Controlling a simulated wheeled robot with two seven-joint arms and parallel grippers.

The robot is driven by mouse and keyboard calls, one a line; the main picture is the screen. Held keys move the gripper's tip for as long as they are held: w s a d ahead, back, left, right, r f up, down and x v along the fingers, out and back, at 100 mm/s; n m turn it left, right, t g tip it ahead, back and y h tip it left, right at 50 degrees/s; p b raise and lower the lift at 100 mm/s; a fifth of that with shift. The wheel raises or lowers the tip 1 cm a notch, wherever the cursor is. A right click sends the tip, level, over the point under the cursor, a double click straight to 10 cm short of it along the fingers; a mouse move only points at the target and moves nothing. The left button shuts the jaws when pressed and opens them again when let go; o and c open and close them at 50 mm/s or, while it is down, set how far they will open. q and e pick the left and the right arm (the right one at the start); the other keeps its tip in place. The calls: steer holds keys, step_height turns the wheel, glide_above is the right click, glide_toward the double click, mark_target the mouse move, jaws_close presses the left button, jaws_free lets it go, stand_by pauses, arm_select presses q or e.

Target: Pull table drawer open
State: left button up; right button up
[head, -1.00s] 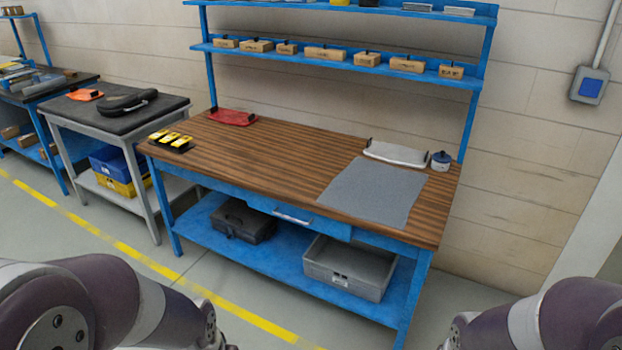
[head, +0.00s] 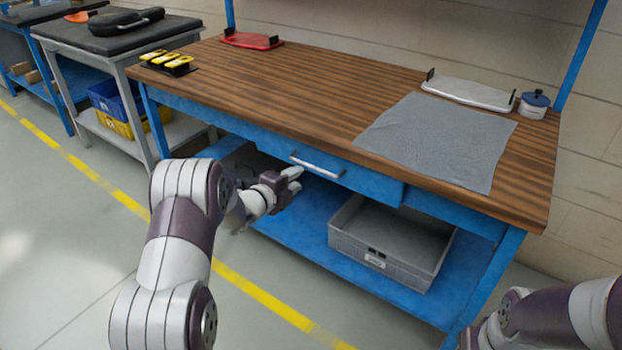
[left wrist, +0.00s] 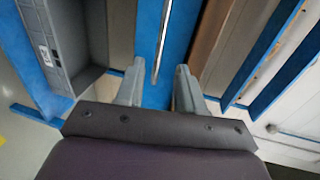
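The blue table drawer (head: 368,181) sits under the wooden tabletop of the workbench, its front flush with the blue frame. Its silver bar handle (head: 318,166) shows on the drawer front. My left gripper (head: 296,178) is close in front of the handle's left end. In the left wrist view my left gripper (left wrist: 158,88) has its two fingers apart, and the silver handle (left wrist: 162,42) lies ahead between them in the picture. I cannot see the fingers touching it. My right gripper is out of view; only part of my right arm shows at the lower right.
A grey crate (head: 390,243) stands on the blue lower shelf (head: 305,248). The wooden tabletop (head: 310,90) holds a grey mat (head: 437,140), yellow items (head: 166,60), a red tray (head: 252,40) and a lidded pot (head: 533,104). The floor in front is clear.

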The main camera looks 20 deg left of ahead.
mark_target(311, 170)
arm_select(q)
steer(key=b+x, duration=0.1)
steer(key=x, duration=0.7)
jaws_close()
